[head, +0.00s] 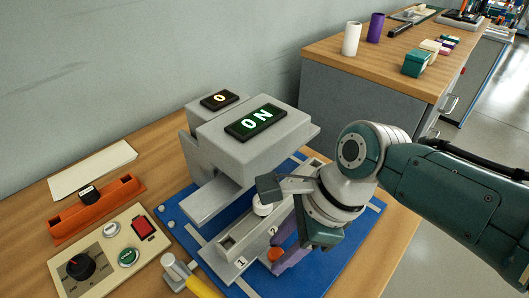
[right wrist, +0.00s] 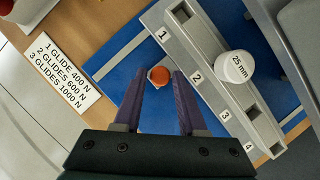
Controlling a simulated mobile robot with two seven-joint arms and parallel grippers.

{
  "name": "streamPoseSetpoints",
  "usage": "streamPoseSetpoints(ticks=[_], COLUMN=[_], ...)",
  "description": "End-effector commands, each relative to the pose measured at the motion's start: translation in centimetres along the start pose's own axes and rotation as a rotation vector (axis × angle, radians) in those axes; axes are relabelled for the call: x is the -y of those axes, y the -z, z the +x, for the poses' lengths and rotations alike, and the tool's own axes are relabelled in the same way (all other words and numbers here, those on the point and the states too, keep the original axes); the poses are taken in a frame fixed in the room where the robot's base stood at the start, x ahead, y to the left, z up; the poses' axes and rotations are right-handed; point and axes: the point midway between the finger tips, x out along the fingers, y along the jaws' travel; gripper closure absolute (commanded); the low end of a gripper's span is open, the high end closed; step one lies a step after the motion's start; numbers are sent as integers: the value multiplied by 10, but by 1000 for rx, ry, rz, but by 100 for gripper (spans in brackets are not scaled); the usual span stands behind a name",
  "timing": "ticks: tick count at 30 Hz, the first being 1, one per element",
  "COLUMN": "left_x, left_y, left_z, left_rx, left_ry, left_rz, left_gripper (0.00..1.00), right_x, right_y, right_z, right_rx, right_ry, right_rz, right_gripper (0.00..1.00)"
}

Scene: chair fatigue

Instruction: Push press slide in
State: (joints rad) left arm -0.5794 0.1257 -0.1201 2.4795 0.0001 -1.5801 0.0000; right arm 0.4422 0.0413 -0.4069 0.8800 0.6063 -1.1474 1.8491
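The grey press (head: 240,145) stands on a blue base plate, with a lit "ON" display (head: 256,120) on top. In front of it is the grey slide (head: 230,243), a rail numbered 1 to 4, also in the right wrist view (right wrist: 190,45). A white "25 mm" cylinder (right wrist: 237,67) sits on the slide; it shows in the head view (head: 263,205). An orange round knob (right wrist: 158,76) is beside the slide. My right gripper (right wrist: 158,82) is open, its purple fingertips on either side of the knob; contact is unclear. My left gripper is out of view.
A yellow-handled part (head: 200,286) is at the front. A label card (right wrist: 62,70) lists glide loads. A second bench (head: 375,60) stands behind right.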

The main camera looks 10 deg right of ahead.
Motion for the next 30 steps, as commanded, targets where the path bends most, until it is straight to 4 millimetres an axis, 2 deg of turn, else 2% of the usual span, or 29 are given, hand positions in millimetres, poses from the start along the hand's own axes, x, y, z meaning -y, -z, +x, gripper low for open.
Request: streamPoseSetpoints(ticks=[1,5,14,24,30], left_x=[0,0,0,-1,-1], left_y=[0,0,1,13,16], left_z=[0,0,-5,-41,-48], left_rx=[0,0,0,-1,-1], left_ry=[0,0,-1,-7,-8], left_rz=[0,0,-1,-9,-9], left_gripper=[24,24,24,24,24], right_x=[0,0,0,0,0], right_y=[0,0,-1,-2,-1], right_z=[0,0,-6,-71,-95], right_rx=[0,1,2,1,1], right_ry=[0,-1,0,1,0], right_rz=[0,0,1,0,0], right_gripper=[53,39,39,39,39])
